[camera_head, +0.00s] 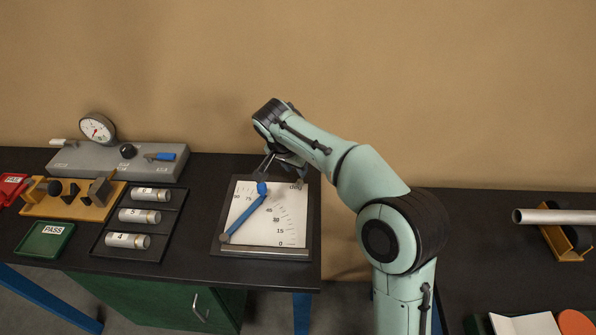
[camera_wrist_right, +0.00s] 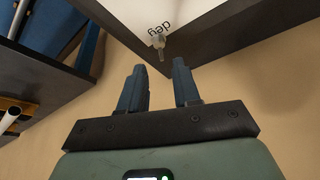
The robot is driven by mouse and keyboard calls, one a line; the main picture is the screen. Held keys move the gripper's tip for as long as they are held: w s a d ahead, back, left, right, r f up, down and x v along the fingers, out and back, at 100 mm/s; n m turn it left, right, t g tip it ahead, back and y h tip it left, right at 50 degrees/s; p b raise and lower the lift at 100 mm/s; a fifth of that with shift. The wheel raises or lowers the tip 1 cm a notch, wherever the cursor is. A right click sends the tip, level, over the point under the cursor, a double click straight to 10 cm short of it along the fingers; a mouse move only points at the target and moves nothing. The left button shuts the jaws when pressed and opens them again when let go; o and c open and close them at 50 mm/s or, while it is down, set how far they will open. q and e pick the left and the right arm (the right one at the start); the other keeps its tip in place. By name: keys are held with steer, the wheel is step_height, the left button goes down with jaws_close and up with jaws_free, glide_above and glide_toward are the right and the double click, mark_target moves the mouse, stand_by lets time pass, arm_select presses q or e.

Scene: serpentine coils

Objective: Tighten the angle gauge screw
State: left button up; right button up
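The angle gauge is a dark-framed white board (camera_head: 312,235) lying on the bench, with a printed degree scale and a blue pivoting arm (camera_head: 243,219) slanting up to the right. A small grey metal screw (camera_wrist_right: 158,41) shows in the right wrist view at the board's corner, beside the printed "deg". My right gripper (camera_head: 279,171) is over the board's far edge in the head view. Its two blue fingers (camera_wrist_right: 160,82) are apart with nothing between them, and the screw lies just beyond their tips. My left gripper is not in view.
Left of the gauge stands a dark rack (camera_head: 165,232) with several silver cylinders. A green PASS tray (camera_head: 45,239), a yellow fixture (camera_head: 75,207) and a grey dial-gauge block (camera_head: 150,164) are further left. A metal tube (camera_head: 555,216) lies on the right bench.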

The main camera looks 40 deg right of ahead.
steer(key=v, duration=0.8)
steer(key=shift+r+p, duration=0.35)
steer(key=shift+p, duration=0.1)
steer(key=shift+f, duration=0.1)
